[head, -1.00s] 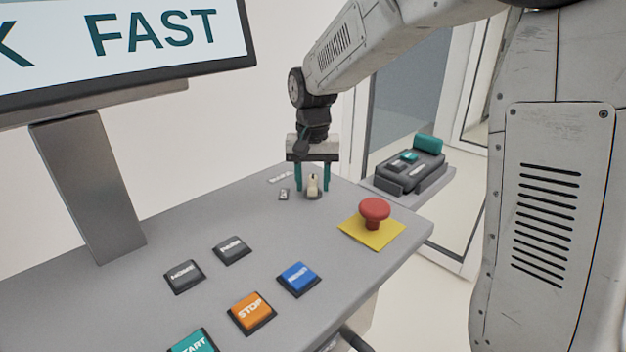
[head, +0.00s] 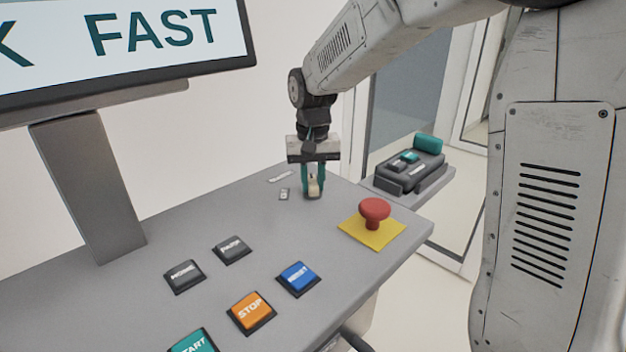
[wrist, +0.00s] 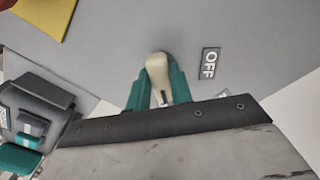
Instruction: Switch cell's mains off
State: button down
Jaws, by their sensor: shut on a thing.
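The mains switch is a cream-coloured knob (head: 314,187) on the grey console, near its far edge. It also shows in the wrist view (wrist: 157,66), standing out between the fingers. My gripper (head: 313,190) points down with its two teal fingers shut on the knob, one on each side. In the wrist view my gripper (wrist: 157,88) has a finger against each side of the knob. A small OFF label (wrist: 209,63) lies on the panel to the right of the knob in the wrist view. The knob's base is partly hidden by the fingers.
A red mushroom button (head: 374,211) on a yellow plate (head: 371,233) stands right of the knob. Blue (head: 299,278), orange STOP (head: 251,312) and several other buttons sit nearer. A screen (head: 120,45) rises at left. A teach pendant (head: 412,168) rests beyond the console.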

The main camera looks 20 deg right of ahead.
aim_at(313, 181)
jog(key=n, duration=1.2)
jog(key=shift+w+d+n, duration=0.1)
jog(key=shift+n, duration=0.2)
jog(key=shift+r+n, duration=0.1)
jog(key=shift+n, duration=1.8)
jog(key=c, duration=1.2)
grip_release()
jog(key=shift+c, duration=0.2)
notch_tip(313, 181, up, 8)
jog(key=shift+f, duration=0.15)
